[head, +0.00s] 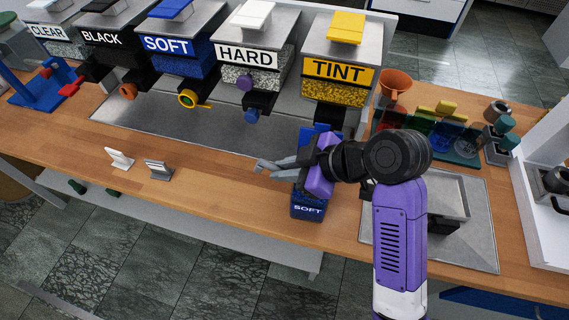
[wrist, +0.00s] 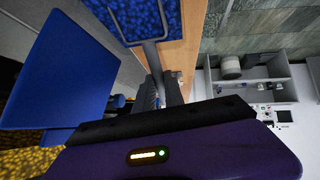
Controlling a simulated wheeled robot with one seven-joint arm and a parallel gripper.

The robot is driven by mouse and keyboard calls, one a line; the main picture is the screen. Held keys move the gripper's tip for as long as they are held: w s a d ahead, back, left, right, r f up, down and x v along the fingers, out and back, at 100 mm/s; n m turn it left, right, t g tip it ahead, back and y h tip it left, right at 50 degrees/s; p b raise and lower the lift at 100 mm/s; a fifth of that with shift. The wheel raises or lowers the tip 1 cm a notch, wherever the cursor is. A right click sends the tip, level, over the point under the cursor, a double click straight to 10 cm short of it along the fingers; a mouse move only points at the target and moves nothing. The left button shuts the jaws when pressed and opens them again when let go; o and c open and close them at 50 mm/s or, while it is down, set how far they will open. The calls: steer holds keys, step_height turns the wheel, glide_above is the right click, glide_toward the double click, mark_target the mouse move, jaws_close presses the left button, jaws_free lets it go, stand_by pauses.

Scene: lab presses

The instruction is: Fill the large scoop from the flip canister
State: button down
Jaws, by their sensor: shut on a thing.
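The blue flip canister (head: 307,208), labelled SOFT, stands upright on the bench's front part. A blue panel, which looks like its raised lid, is large at left in the wrist view (wrist: 65,70). My gripper (head: 264,167), over the canister, points left and is shut. A grey stem (wrist: 150,55), seemingly the large scoop's handle, runs from the fingers to the granules.
Several labelled hoppers, including TINT (head: 340,75), stand behind on a grey tray (head: 140,122). Two small stands, white (head: 120,158) and grey (head: 158,170), are at left. An orange funnel (head: 395,83) and a metal tray (head: 483,225) are at right.

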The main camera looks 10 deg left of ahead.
steer(key=shift+s, duration=0.4)
steer(key=shift+w, duration=0.15)
steer(key=shift+w, duration=0.75)
steer(key=shift+s, duration=0.2)
steer(key=shift+s, duration=0.7)
steer(key=shift+w, duration=0.2)
steer(key=shift+w, duration=0.7)
